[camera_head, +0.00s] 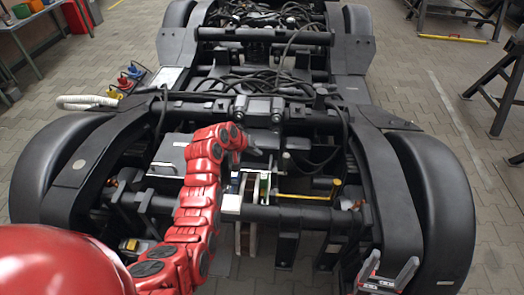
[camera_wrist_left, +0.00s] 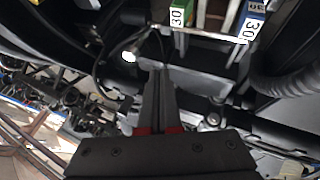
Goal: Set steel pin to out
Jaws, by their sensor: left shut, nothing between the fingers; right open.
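My left arm reaches over the black bogie frame from the left. Its left gripper (camera_head: 256,152) is low among the cross-beams in the middle of the bogie. In the left wrist view the gripper's fingers (camera_wrist_left: 159,72) are together with nothing between them. A small upright pin with a pale, rounded head (camera_head: 286,157) stands just right of the gripper in the head view, apart from it. I cannot tell for sure that it is the steel pin. A bright round end (camera_wrist_left: 128,57) shows left of the fingertips in the wrist view. My right gripper (camera_head: 388,272) is open and empty at the lower right.
A yellow bar (camera_head: 304,197) lies across the frame right of the gripper. Green (camera_wrist_left: 180,14) and blue (camera_wrist_left: 250,22) blocks labelled 30 sit beyond the fingertips. Dark cables (camera_head: 262,80) and black beams crowd the bogie.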

